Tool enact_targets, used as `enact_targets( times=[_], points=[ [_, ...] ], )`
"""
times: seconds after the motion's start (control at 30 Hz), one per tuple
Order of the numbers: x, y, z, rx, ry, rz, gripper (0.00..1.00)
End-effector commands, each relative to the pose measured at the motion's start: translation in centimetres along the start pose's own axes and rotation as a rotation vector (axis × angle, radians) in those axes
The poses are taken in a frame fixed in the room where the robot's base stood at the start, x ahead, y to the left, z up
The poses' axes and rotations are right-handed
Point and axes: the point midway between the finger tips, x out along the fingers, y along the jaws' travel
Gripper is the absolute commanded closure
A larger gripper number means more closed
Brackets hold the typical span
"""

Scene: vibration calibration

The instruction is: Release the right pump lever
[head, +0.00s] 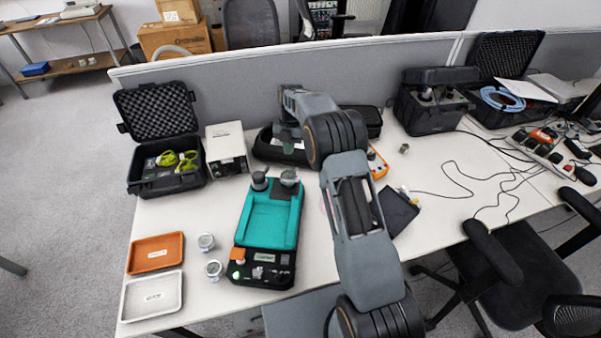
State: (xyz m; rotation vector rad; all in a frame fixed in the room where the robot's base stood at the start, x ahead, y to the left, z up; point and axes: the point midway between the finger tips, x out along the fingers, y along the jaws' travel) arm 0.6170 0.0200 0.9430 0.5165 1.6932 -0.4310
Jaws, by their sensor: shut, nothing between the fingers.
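A teal-and-black device (270,222) lies on the white table, left of my arm. The device's near black panel has a small display, an orange block (238,254) and a green button. I cannot make out a pump lever for certain. My gripper (286,131) is at the far end of my arm, above and beyond the right fitting and in front of a black case. Its fingers are small and hard to see. It looks shut and empty, apart from the device.
An orange tray (156,253), a white tray (152,296) and two small round gauges (207,242) are at left. An open case (163,160) with green items and a beige box (226,149) stand behind. A grey partition (235,88) bounds the table. Cables lie right.

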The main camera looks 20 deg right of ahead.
Motion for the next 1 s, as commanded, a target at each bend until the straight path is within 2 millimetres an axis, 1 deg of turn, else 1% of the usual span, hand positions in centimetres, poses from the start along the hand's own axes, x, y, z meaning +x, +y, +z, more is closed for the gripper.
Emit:
enact_targets(
  times=[0.03,0.1,1.0],
  points=[
    [0.6,0.1,0.0,-0.002,0.001,-0.001,1.0],
    [1.1,0.1,0.1,-0.002,0.001,-0.001,1.0],
    [7.3,0.0,1.3,0.002,0.0,0.0,1.0]
  ],
)
